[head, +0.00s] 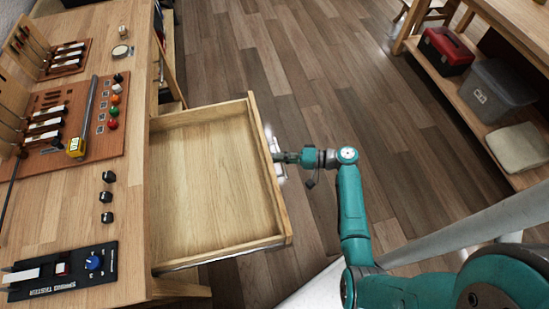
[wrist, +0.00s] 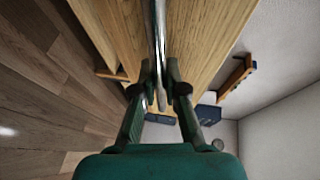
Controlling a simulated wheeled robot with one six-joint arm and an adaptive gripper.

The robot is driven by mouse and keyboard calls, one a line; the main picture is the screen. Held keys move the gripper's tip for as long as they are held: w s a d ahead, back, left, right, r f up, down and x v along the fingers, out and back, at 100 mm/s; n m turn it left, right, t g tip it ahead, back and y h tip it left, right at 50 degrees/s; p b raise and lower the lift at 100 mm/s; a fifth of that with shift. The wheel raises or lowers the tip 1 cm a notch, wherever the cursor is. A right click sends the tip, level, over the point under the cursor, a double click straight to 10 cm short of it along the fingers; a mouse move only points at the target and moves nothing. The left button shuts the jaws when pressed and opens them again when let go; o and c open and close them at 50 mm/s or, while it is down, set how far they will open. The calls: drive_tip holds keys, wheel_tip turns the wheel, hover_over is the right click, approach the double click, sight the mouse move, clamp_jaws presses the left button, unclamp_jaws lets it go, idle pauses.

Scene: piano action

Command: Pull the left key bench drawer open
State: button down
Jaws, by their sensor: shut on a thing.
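The left key bench drawer (head: 215,178) stands well out from the wooden bench (head: 95,205) in the head view. Its inside is empty, bare wood. My gripper (head: 279,158) is at the outer side of the drawer front, at about its middle. In the wrist view my gripper (wrist: 161,95) has its two fingers closed around the metal bar handle (wrist: 159,40), which runs up the picture along the wooden drawer front (wrist: 205,35). In the head view the handle is partly hidden by the gripper and the drawer front.
Across the wooden floor (head: 330,60), at right, a shelf holds a red toolbox (head: 446,50) and a grey bin (head: 497,95). The floor between is clear.

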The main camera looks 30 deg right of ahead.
drive_tip(key=c, duration=1.2)
unclamp_jaws()
drive_tip(key=v, duration=1.2)
drive_tip(key=shift+r, duration=0.1)
